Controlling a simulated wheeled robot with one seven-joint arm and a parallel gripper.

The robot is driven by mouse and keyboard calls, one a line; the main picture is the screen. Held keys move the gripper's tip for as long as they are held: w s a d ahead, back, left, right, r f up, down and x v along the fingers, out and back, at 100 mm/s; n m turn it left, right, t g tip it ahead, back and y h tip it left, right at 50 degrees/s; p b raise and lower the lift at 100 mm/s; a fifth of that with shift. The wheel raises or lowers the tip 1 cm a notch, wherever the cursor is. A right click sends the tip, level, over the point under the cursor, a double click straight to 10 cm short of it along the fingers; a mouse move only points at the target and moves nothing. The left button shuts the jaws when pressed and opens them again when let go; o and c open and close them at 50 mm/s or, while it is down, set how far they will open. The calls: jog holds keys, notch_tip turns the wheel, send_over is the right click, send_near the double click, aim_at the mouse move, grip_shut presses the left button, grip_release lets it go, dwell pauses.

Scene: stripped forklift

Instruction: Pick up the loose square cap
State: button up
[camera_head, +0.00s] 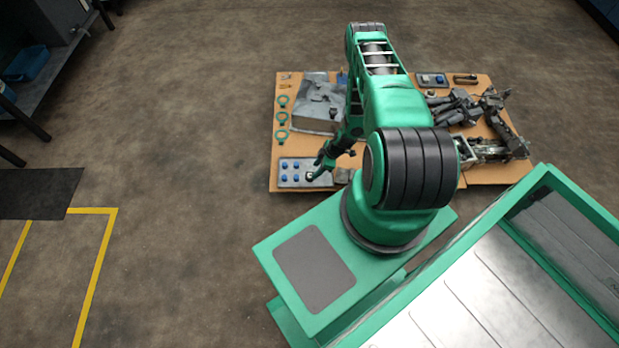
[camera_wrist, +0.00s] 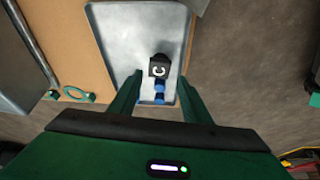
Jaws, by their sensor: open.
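The square cap (camera_wrist: 158,66) is small and black with a pale ring-shaped mark on top, seen in the wrist view. It is near the end of a grey metal tray (camera_wrist: 112,22), with blue pieces (camera_wrist: 159,88) beside it. My gripper (camera_wrist: 158,79) is open, its two green fingers to the left and right of the cap and blue pieces in the picture. I cannot tell its height above the tray. In the head view my gripper (camera_head: 318,171) is over the tray's right part (camera_head: 292,182), partly hiding what is there.
The tray lies on a tan board (camera_head: 284,152) on the floor. Green rings (camera_head: 282,118) and a grey metal block (camera_head: 318,118) lie behind it. Dark mechanical parts (camera_head: 462,108) crowd the board's right side. Floor to the left is open.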

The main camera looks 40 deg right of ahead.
aim_at(310, 175)
jog(key=shift+x, duration=3.1)
jog(key=shift+w, duration=0.1)
jog(key=shift+r, duration=0.1)
jog(key=shift+c, duration=0.6)
jog(key=c, duration=0.7)
